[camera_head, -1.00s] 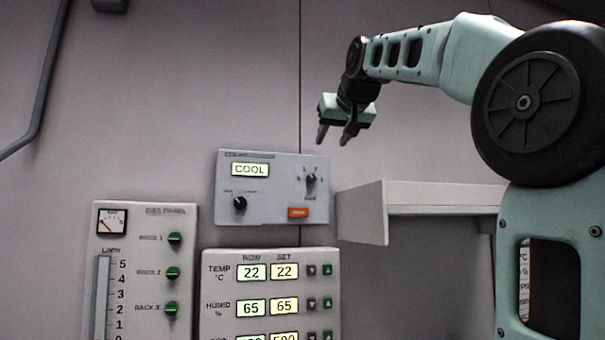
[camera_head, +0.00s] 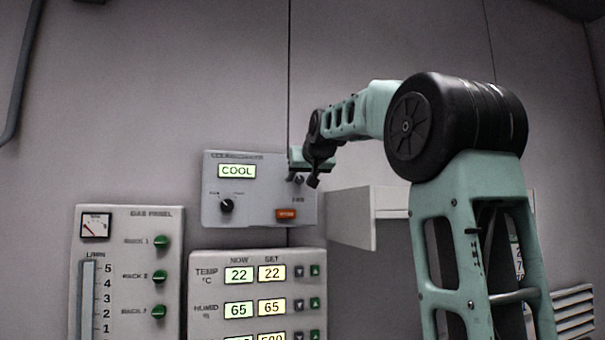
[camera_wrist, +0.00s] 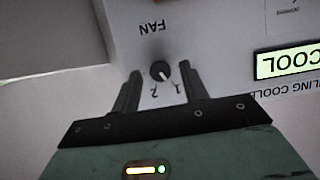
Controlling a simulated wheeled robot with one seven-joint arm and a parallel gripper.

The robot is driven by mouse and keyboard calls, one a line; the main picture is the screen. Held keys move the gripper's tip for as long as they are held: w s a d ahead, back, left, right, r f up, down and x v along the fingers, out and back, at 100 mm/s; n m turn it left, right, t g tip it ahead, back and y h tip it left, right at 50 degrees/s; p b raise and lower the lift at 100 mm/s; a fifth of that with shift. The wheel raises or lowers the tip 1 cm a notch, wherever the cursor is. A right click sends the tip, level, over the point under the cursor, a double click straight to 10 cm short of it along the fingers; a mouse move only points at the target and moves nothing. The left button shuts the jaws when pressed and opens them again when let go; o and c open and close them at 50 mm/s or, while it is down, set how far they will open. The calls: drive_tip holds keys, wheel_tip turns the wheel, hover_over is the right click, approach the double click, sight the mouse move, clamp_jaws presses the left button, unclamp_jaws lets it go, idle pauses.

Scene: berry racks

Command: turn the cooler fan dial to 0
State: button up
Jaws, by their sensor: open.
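The grey cooler panel (camera_head: 252,203) hangs on the wall with a lit COOL display (camera_head: 237,171). In the wrist view, which is upside down, the small black fan dial (camera_wrist: 160,71) sits below the word FAN (camera_wrist: 153,28). Its white pointer is turned toward the 1. The 2 also shows; the other marks are hidden, probably by my fingers. My gripper (camera_head: 306,180) is at the panel's upper right. In the wrist view its open fingers (camera_wrist: 160,76) stand on either side of the dial, with gaps visible. In the head view it mostly covers the dial.
A second black dial (camera_head: 227,205) and an orange button (camera_head: 286,214) are on the same panel. A white shelf (camera_head: 352,217) juts out at the right. Below are the temperature panel (camera_head: 257,258) and the gas panel (camera_head: 128,224) with green knobs.

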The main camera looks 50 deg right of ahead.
clamp_jaws()
drive_tip(key=shift+w+n, duration=0.1)
drive_tip(key=shift+n, duration=0.2)
drive_tip(key=shift+a+f+n+g+h+b, duration=0.15)
drive_tip(key=shift+n+g+h+b, duration=0.15)
drive_tip(key=shift+n+h+b, duration=0.35)
drive_tip(key=n+h+b, duration=0.1)
drive_tip(key=n+b, duration=0.1)
drive_tip(key=b, duration=0.1)
drive_tip(key=shift+w+a+f, duration=0.1)
drive_tip(key=shift+f, duration=0.05)
drive_tip(key=n+h+b, duration=0.1)
drive_tip(key=n+b, duration=0.1)
drive_tip(key=shift+a+n+g+h+b, duration=0.1)
drive_tip(key=shift+n+g+h+b, duration=0.2)
drive_tip(key=shift+n+g+h, duration=0.1)
drive_tip(key=shift+w+n+h+b, duration=0.1)
drive_tip(key=shift+n+h+b, duration=0.35)
drive_tip(key=shift+n+b, duration=0.4)
